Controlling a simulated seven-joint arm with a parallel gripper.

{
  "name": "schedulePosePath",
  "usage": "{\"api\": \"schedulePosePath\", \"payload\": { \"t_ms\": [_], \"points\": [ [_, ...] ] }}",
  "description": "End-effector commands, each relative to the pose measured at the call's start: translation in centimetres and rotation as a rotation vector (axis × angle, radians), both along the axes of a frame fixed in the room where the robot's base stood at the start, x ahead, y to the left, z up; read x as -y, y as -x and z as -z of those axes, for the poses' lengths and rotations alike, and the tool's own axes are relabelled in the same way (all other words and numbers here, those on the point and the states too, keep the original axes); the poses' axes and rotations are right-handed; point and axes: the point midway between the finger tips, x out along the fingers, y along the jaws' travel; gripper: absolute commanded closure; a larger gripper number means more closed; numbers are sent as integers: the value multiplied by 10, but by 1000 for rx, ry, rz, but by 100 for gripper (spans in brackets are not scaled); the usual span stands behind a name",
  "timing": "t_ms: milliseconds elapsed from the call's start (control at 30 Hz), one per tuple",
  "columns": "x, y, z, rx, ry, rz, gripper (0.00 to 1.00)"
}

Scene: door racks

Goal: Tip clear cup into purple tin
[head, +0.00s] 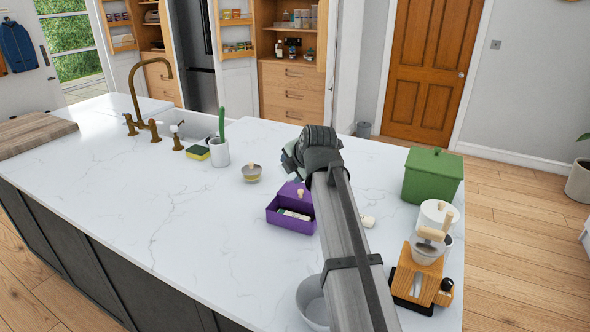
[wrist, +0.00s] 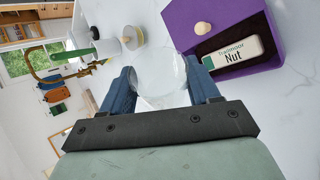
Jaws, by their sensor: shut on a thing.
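The purple tin (head: 284,221) stands on the white counter, partly open, with a pale wrapped bar inside. My gripper (wrist: 160,84) is shut on the clear cup (wrist: 160,72), with a blue finger on each side. The cup is beside the tin in that view; its contents and tilt cannot be told. In the head view my gripper (head: 297,156) is beyond the tin, and my arm hides the cup.
A grey bowl (head: 312,302) is at the front. A green box (head: 433,177) and a wooden coffee maker (head: 420,270) stand right.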

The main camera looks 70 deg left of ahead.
Motion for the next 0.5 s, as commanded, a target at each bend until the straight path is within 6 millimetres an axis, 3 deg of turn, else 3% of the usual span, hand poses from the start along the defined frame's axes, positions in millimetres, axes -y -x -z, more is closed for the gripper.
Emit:
{"api": "schedulePosePath", "payload": {
  "t_ms": [500],
  "points": [
    [-2,16,-15,622,-25,-127,73]
  ]
}}
